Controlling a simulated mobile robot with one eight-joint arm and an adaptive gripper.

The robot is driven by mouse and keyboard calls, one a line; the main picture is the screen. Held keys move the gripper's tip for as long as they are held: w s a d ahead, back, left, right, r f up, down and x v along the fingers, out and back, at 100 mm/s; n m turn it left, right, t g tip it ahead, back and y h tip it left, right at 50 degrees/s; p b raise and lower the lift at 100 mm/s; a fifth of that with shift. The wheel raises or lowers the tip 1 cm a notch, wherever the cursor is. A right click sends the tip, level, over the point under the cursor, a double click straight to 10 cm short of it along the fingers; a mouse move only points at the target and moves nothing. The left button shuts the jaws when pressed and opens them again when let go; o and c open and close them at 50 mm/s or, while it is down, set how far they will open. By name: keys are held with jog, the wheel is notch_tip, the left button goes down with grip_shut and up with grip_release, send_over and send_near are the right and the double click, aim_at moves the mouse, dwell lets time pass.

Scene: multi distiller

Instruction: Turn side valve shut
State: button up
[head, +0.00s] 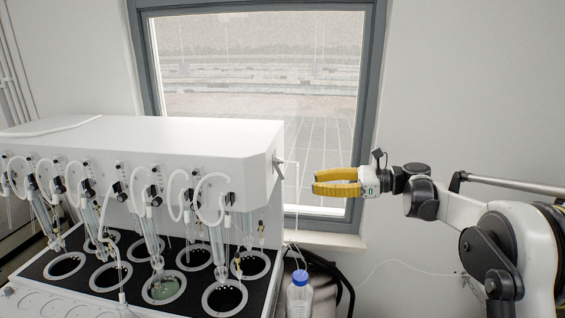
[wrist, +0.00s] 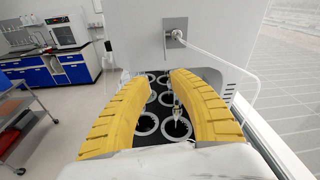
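The side valve (head: 278,162) is a small metal fitting with a handle on the right end face of the white distiller (head: 150,155). A white tube leads from it. In the wrist view the valve (wrist: 175,37) sits on a square metal plate, above and ahead of my fingertips. My gripper (head: 314,182) has yellow fingers and is to the right of the valve, slightly lower in the head picture, pointing at the distiller. In the wrist view my gripper (wrist: 166,78) shows a gap between its fingertips, with nothing held. It is apart from the valve.
A blue-capped bottle (head: 299,292) stands below the valve, with the white tube running down to it. The distiller's front carries glass tubes and hoses over a black block with round wells (head: 222,298). A window (head: 260,90) is behind. The space between gripper and valve looks clear.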

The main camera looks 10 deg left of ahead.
aim_at(281, 175)
jog(key=shift+m+g+y, duration=0.5)
jog(key=shift+y, duration=0.3)
jog(key=a, duration=0.3)
jog(key=a+p, duration=0.1)
jog(key=a, duration=0.3)
jog(key=w+a, duration=0.1)
jog(key=a, duration=0.3)
jog(key=shift+w+r+p, duration=0.1)
jog(key=shift+r+p, duration=0.15)
jog(key=shift+p, duration=0.1)
jog(key=shift+c, duration=0.5)
grip_shut()
